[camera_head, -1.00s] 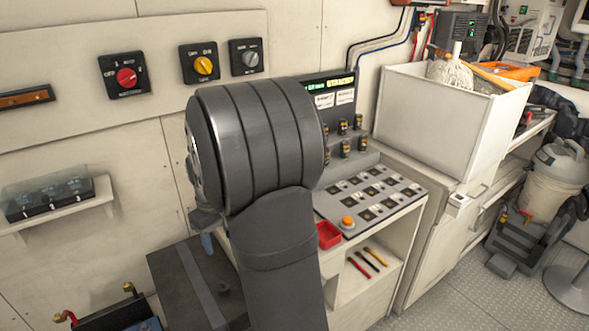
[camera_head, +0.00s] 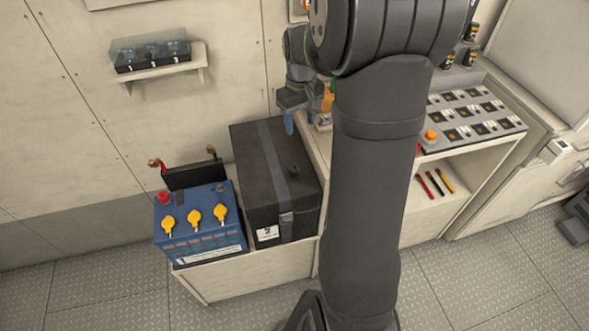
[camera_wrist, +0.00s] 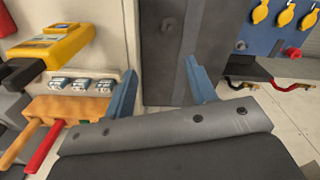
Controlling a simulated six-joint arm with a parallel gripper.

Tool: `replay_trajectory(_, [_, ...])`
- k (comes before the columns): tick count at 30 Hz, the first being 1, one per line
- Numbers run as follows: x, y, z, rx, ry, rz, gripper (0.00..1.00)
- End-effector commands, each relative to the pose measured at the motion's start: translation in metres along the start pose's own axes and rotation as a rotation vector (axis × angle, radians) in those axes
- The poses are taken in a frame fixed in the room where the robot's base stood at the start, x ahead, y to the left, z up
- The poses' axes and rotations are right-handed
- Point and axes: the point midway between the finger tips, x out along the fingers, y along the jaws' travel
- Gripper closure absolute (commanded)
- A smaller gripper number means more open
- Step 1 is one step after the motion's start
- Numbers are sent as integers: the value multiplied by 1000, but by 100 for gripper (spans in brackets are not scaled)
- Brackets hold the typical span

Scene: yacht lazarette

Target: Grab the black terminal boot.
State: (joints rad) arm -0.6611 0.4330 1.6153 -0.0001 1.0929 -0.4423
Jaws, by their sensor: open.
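A small black cap, which looks like the black terminal boot (camera_head: 294,170), stands on the lid of the dark battery box (camera_head: 252,165). In the wrist view the boot (camera_wrist: 167,24) shows near the top, on the dark lid (camera_wrist: 152,82). My gripper (camera_wrist: 158,75) is open, its two blue fingers apart with nothing between them. The boot lies beyond the fingertips, roughly in line with the gap. In the head view my gripper's blue finger (camera_head: 289,123) hangs behind the box's far edge, to the rear of the boot and apart from it.
A blue battery (camera_head: 200,235) with yellow caps and a red terminal cap (camera_head: 163,197) stands left of the box. Cable ends on a black holder (camera_head: 192,173) rise behind it. A yellow meter (camera_wrist: 50,47) and an orange tool holder (camera_wrist: 75,107) lie close beside my gripper.

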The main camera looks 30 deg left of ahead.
Motion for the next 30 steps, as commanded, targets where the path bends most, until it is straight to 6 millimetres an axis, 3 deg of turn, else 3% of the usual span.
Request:
replay_trajectory(20, [1, -1, 0, -4, -4, 1, 44])
replay_trajectory(23, [9, -8, -1, -49, -45, 12, 44])
replay_trajectory(30, [60, -56, -1, -398, -357, 147, 44])
